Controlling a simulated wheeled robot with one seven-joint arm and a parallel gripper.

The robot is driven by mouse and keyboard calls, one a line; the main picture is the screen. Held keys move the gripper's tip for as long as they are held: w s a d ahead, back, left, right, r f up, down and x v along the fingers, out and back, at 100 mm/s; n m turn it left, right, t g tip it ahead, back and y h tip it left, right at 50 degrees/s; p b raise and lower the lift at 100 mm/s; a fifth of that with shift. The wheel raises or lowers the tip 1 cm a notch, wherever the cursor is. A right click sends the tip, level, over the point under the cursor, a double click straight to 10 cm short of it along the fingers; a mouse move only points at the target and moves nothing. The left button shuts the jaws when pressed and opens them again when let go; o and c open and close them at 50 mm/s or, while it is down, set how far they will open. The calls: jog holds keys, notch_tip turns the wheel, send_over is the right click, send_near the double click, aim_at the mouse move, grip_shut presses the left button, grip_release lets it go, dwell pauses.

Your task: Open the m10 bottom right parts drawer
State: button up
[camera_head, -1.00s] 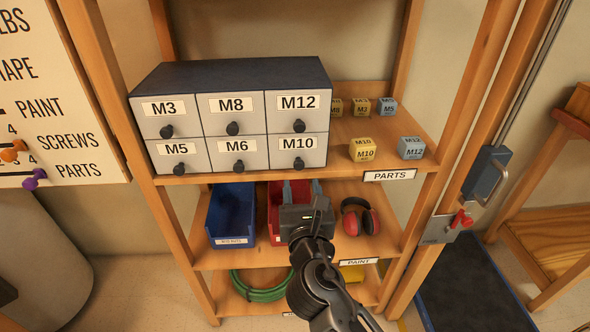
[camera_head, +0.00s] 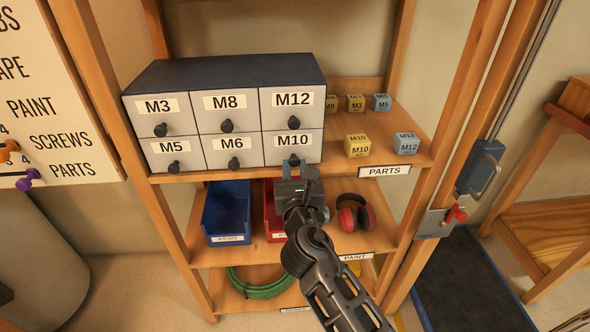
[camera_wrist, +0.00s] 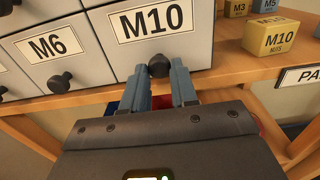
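The M10 drawer (camera_head: 301,143) is the bottom right one in the grey six-drawer cabinet on the upper shelf, and its front looks flush with the others. It also shows in the wrist view (camera_wrist: 193,40), where its dark round knob (camera_wrist: 158,66) sits between my fingertips. My gripper (camera_head: 294,168) is in front of the drawer's lower edge, partly hiding the knob in the head view. In the wrist view my gripper (camera_wrist: 160,75) has two blue-grey fingers apart, one on each side of the knob. Small gaps seem to remain; contact cannot be told.
Yellow M10 box (camera_head: 357,146) and blue M12 box (camera_head: 406,143) stand right of the cabinet. The M6 drawer (camera_head: 233,151) is directly left. Below are a blue bin (camera_head: 227,212), a red bin and red earmuffs (camera_head: 355,217). Wooden shelf posts flank both sides.

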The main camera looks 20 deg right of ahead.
grip_shut()
jog(key=shift+s, duration=0.1)
jog(key=p+v, duration=0.3)
jog(key=v, duration=1.2)
jog(key=shift+o, duration=2.4)
grip_release()
jog(key=b+v, duration=0.1)
jog(key=v, duration=0.6)
jog(key=shift+s, duration=0.4)
jog(key=shift+a, duration=0.1)
